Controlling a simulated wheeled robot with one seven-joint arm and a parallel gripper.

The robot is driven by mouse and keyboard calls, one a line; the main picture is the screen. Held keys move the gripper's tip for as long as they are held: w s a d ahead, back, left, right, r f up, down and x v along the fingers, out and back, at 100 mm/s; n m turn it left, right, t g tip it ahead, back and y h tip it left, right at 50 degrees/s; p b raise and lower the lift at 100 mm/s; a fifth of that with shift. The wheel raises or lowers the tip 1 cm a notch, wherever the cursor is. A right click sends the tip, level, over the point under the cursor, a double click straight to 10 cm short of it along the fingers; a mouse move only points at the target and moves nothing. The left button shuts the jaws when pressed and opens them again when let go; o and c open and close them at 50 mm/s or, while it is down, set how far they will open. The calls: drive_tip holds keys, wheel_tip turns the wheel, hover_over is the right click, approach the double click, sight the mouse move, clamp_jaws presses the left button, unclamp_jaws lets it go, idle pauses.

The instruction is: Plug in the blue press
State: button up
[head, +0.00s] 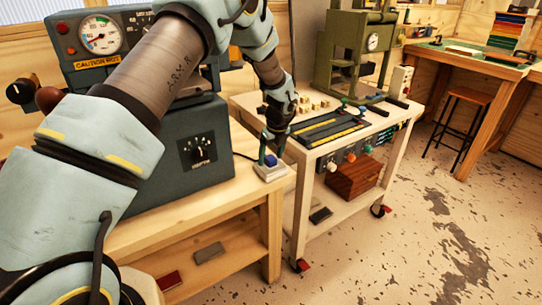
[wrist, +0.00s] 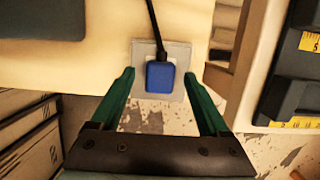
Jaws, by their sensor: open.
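The blue-grey press (head: 185,145) with a round gauge and a caution label stands on the left wooden bench. A blue plug (wrist: 160,77) with a black cord sits on a pale square plate (wrist: 178,95) at the bench's corner; the plug also shows in the head view (head: 271,160). I cannot tell whether its prongs are in a socket. My gripper (wrist: 159,76) is open, with one green finger on each side of the plug and a gap on both sides. In the head view my gripper (head: 271,150) is just above the plate, pointing down.
A white cart (head: 297,200) stands right of the bench, across a narrow gap, with a green press (head: 340,60) and a dark tray (head: 325,132) on it. A stool (head: 465,110) and another bench stand at the far right. The floor in front is clear.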

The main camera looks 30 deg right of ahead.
drive_tip(key=b+v, duration=0.2)
drive_tip(key=v, duration=0.8)
drive_tip(key=shift+r, duration=0.4)
drive_tip(key=shift+s, duration=0.15)
drive_tip(key=shift+d, duration=0.1)
